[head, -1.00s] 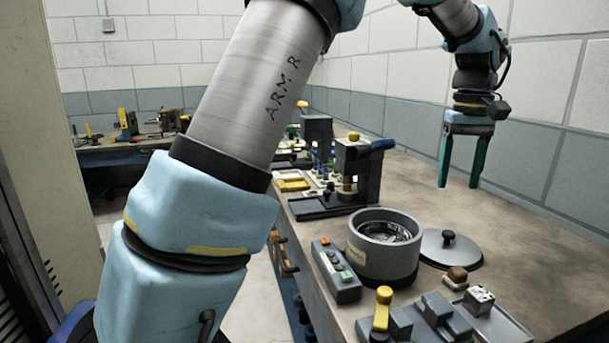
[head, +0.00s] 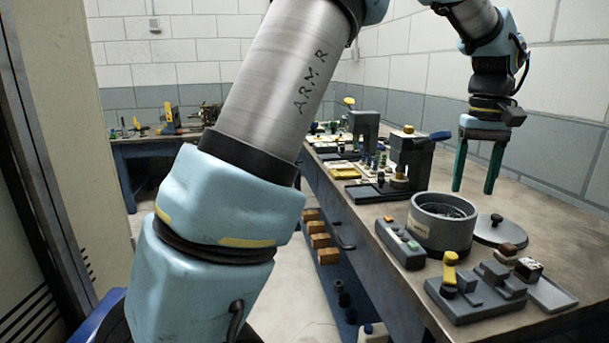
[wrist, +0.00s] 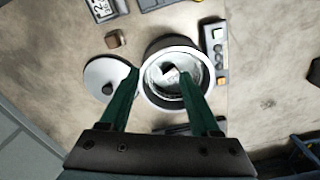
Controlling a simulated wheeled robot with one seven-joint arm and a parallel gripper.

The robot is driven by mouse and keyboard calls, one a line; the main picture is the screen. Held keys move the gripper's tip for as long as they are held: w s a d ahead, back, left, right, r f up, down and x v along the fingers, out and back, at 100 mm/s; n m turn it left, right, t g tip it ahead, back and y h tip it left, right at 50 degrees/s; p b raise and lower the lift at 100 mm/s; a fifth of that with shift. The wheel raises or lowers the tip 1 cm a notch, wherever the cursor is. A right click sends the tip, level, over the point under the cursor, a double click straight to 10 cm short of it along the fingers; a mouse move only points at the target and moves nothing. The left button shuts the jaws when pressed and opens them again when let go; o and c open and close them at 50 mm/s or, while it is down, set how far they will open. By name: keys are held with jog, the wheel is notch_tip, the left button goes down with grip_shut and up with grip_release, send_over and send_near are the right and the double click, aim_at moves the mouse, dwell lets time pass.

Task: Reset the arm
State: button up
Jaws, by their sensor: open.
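My gripper (head: 477,170) hangs above the workbench at the right in the head view, its two green fingers pointing down, apart and empty. In the wrist view the open fingers (wrist: 158,78) show over a round grey pot (wrist: 147,95) with a shiny inside and a dark piece in it. The pot (head: 441,237) stands open on the bench in the head view. Its likely lid, a grey disc with a black knob (head: 495,230), lies to its right. My gripper is above these things and touches nothing that I can see.
A button box (head: 400,243) stands left of the pot. A grey fixture with a yellow handle (head: 475,291) sits near the bench's front. A press with a blue lever (head: 411,160) stands farther back. Another bench (head: 150,142) is at the back left. Bare bench top lies at the right.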

jog(key=w+a+f+p, duration=0.1)
jog(key=w+a+f, duration=0.15)
jog(key=a, duration=0.85)
jog(key=w+a+f, duration=0.2)
jog(key=a+f, duration=0.1)
jog(key=a, duration=0.8)
jog(key=s+a+f, duration=0.3)
jog(key=s+a, duration=0.1)
jog(key=a, duration=0.4)
jog(key=s+a+f+n+t, duration=0.1)
jog(key=s+a+f, duration=0.2)
jog(key=a, duration=0.6)
jog(key=shift+s+a+t+p, duration=0.3)
jog(key=shift+s+p, duration=0.1)
jog(key=shift+s, duration=0.15)
